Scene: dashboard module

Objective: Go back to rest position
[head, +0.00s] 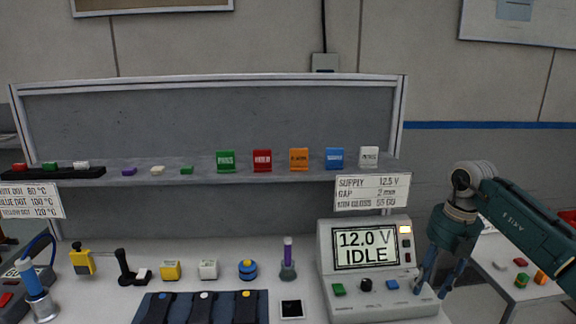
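My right gripper (432,290) hangs fingers-down at the right end of the bench, in front of the right edge of the grey power supply (372,228). Its two blue-grey fingers are spread apart with nothing visible between them. Whether a fingertip touches the supply casing cannot be told. The supply's screen reads 12.0 V and IDLE. My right arm comes in from the right edge. My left gripper is not in view.
A shelf (200,172) holds several coloured blocks and small parts. On the bench are a blue-handled tool in a stand (35,285), a purple-topped flask (288,262), small blocks and a dark blue mat (221,308). A side table (505,285) stands right.

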